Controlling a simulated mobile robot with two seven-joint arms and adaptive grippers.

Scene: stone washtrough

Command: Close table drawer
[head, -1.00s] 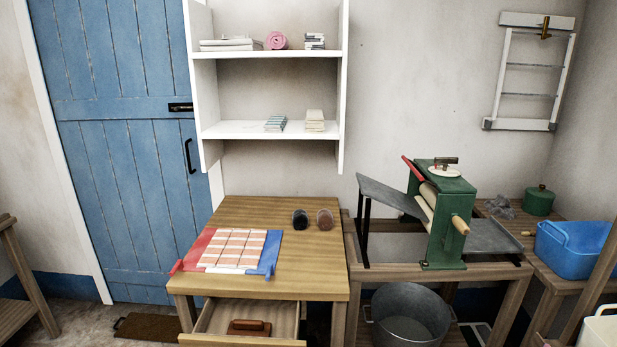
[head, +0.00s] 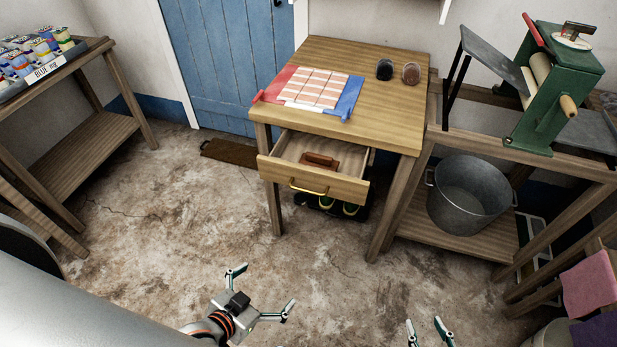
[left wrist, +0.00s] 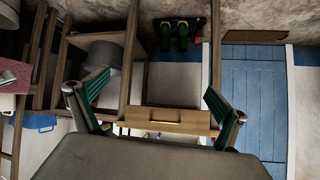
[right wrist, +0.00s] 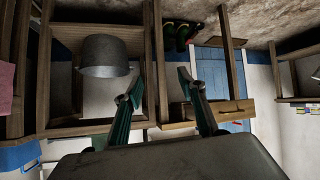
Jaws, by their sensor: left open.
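The wooden table (head: 400,118) has its drawer (head: 335,187) pulled out at the front. The drawer front carries a brass handle (head: 308,187), and a brown wooden-backed object (head: 320,160) lies inside. The drawer front also shows in the left wrist view (left wrist: 195,116). My left gripper (head: 263,289) is open and empty, low in the head view, in front of the drawer and apart from it. My right gripper (head: 426,325) is at the bottom edge, further right, its fingers apart with nothing between them. It also shows in the right wrist view (right wrist: 160,82).
A metal tub (head: 468,195) sits on the low shelf to the right. The stone floor (head: 190,230) before the drawer is clear.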

